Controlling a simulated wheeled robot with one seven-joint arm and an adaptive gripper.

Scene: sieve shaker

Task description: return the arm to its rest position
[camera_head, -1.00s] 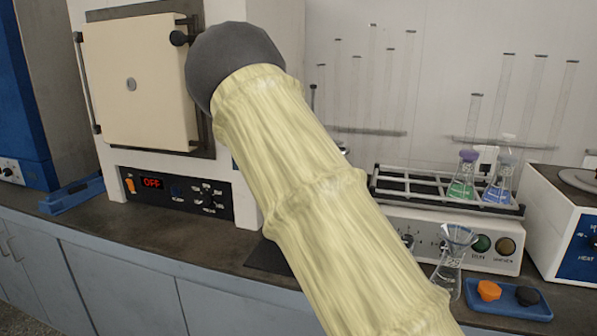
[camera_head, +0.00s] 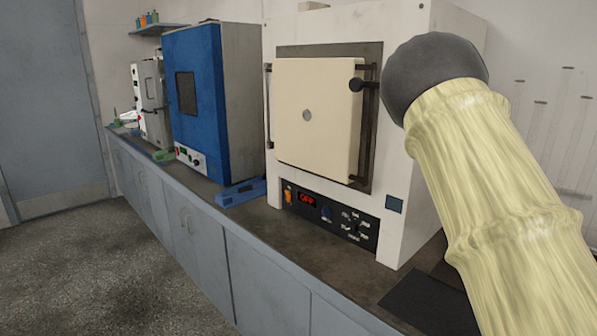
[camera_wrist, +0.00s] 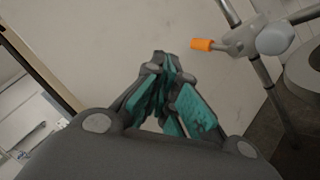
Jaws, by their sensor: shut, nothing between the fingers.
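My gripper (camera_wrist: 165,75) shows in the wrist view with its dark fingers and teal pads drawn together and nothing between them. It points toward a plain pale surface, and I cannot tell how far off that is. In the head view only my sleeved arm shows, rising at the right with its dark rounded joint in front of the right edge of the white furnace (camera_head: 440,150). The gripper itself is not in the head view.
A metal stand (camera_wrist: 262,75) with an orange-tipped clamp (camera_wrist: 202,44) is close on the right in the wrist view. The furnace door (camera_head: 315,115) is shut. A blue oven (camera_head: 195,100) stands further left on the counter. Open floor (camera_head: 110,270) lies at the left.

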